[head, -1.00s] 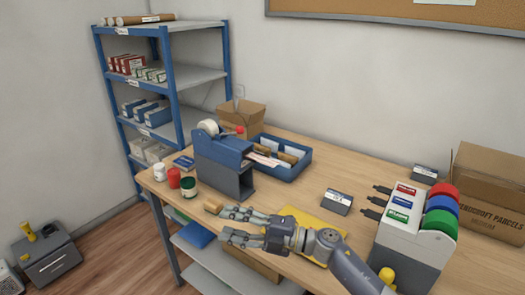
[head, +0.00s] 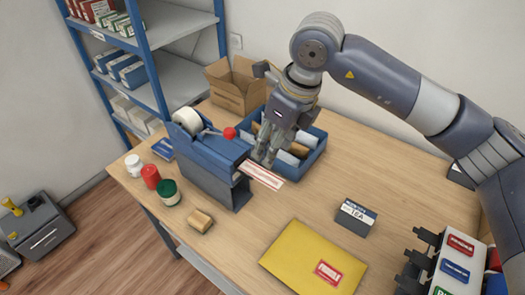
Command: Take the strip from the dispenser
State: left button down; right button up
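The blue-grey dispenser (head: 212,163) stands near the table's left side, with a white roll (head: 187,120) and a lever with a red knob (head: 229,133) on top. The strip (head: 262,175), white with red print, sticks out of the dispenser's right end. My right gripper (head: 268,158) points down just behind the strip, its fingertips close to the strip's rear edge. I cannot tell whether the fingers touch the strip, or how far they are apart. My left gripper is not in view.
A blue tray (head: 305,163) with rolled items sits right behind my gripper. A yellow envelope (head: 298,250) with a red label lies in front. A small dark box (head: 355,218), a wooden block (head: 200,221) and several jars stand around. The table between strip and envelope is clear.

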jog(key=b, duration=0.3)
send_over(268, 178)
jog(key=d, duration=0.1)
jog(key=f, duration=0.5)
jog(key=s+f, duration=0.1)
jog(key=f, duration=0.1)
jog(key=shift+d+f, duration=0.1)
jog(key=shift+f, duration=0.3)
jog(key=b+x, duration=0.2)
jog(key=b, duration=0.1)
jog(key=shift+f, duration=0.45)
jog(key=shift+w+f+b, duration=0.25)
jog(key=shift+f+b, duration=0.2)
jog(key=shift+b, duration=0.25)
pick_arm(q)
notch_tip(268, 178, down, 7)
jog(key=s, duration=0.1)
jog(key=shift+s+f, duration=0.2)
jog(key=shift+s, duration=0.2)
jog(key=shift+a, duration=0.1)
pick_arm(e)
jog(key=c, duration=0.5)
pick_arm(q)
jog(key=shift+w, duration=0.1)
